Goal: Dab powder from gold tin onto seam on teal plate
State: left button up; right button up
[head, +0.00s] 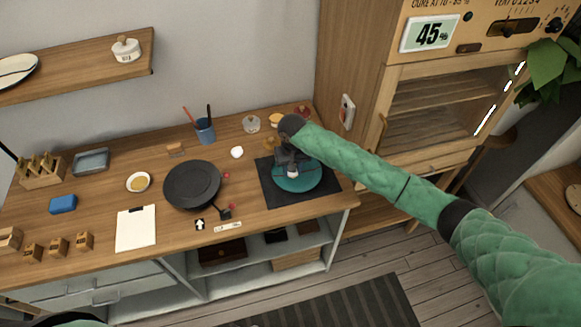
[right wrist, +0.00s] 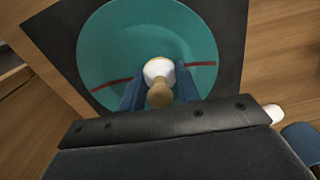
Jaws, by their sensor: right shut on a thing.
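The teal plate (head: 310,180) lies on a dark mat at the right of the counter and fills much of the right wrist view (right wrist: 110,45). A dark red seam (right wrist: 112,83) crosses it on both sides of the dabber. My right gripper (head: 292,170) is over the plate, shut on a dabber with a wooden knob (right wrist: 160,95) and white head (right wrist: 158,69). I cannot tell whether the head touches the plate. A gold-coloured round tin (head: 275,119) stands behind, near the wall; its contents are unclear. My left gripper is out of view.
The dark mat (head: 265,190) borders the plate. A black round turntable (head: 192,185), a white dish with gold-brown contents (head: 138,182) and a blue cup with brushes (head: 205,131) stand to the left. A glass jar (head: 251,123) and red tin (head: 303,112) are near the wall.

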aim_at(306, 172)
jog(key=shift+w+d, duration=0.45)
jog(key=shift+w, duration=0.1)
jog(key=shift+s+d+p, duration=0.3)
jog(key=shift+d+p, duration=0.45)
jog(key=shift+d, duration=0.1)
jog(key=shift+w+d, duration=0.45)
jog(key=shift+w, duration=0.2)
jog(key=shift+s+d+f, duration=0.1)
jog(key=shift+s+d, duration=0.2)
jog(key=shift+d, duration=0.45)
jog(key=shift+w+a, duration=0.15)
jog(key=shift+w, duration=0.3)
jog(key=shift+s, duration=0.4)
jog(key=shift+w+a, duration=0.15)
jog(key=shift+w, duration=0.15)
jog(key=shift+s, duration=0.35)
jog(key=shift+w, duration=0.1)
